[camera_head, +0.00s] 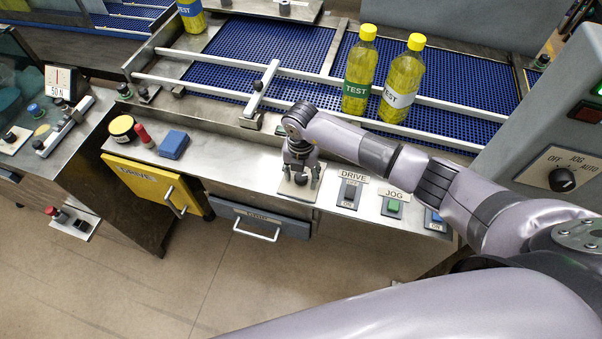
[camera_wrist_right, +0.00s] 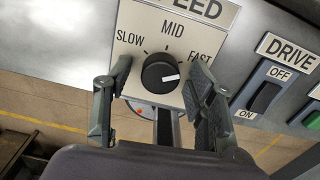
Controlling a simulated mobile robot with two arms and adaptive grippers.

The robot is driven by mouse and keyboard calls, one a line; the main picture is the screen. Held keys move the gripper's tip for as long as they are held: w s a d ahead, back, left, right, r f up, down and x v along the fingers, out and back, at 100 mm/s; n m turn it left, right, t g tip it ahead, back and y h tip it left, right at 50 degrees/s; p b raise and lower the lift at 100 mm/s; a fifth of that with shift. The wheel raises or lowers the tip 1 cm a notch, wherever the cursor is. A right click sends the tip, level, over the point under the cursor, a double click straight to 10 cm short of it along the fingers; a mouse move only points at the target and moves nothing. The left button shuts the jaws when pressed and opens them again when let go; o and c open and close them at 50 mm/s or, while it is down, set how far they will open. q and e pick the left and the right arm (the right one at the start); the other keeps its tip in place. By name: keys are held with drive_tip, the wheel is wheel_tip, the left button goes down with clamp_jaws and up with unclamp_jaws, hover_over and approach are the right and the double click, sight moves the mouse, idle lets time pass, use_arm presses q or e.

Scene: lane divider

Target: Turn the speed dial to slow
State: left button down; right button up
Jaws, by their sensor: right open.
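The speed dial (camera_wrist_right: 160,74) is a round black knob on a pale plate marked SLOW, MID and FAST in the right wrist view. Its white pointer mark points to the right, on the FAST side and away from SLOW. My right gripper (camera_wrist_right: 160,66) is open, with one finger on each side of the knob. Gaps show between the fingers and the knob. In the head view my right gripper (camera_head: 300,172) points down over the dial's plate (camera_head: 297,190) and hides most of the knob. My left gripper is not in view.
The DRIVE switch (camera_head: 349,192) and green JOG button (camera_head: 393,206) sit right of the dial. A blue block (camera_head: 174,145) and a red knob (camera_head: 143,134) lie left. Behind, two yellow TEST bottles (camera_head: 359,72) (camera_head: 402,80) stand on the blue conveyor (camera_head: 262,50).

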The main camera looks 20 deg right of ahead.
drive_tip(key=shift+c, duration=0.3)
drive_tip(key=c, duration=1.1)
drive_tip(key=n+b, duration=0.2)
drive_tip(key=shift+f+b, duration=0.15)
drive_tip(key=shift+b, duration=0.15)
drive_tip(key=n+b, duration=0.9)
drive_tip(key=b, duration=0.1)
drive_tip(key=shift+d+f, duration=0.1)
drive_tip(key=shift+d, duration=0.05)
drive_tip(key=n+b, duration=0.9)
drive_tip(key=b, duration=0.2)
drive_tip(key=shift+w, duration=0.1)
drive_tip(key=shift+r+n+b, duration=0.15)
drive_tip(key=shift+n+b, duration=0.7)
drive_tip(key=shift+n, duration=0.1)
drive_tip(key=shift+r+n+b, duration=0.1)
drive_tip(key=shift+n+b, duration=0.7)
drive_tip(key=shift+n, duration=0.15)
drive_tip(key=shift+r, duration=0.1)
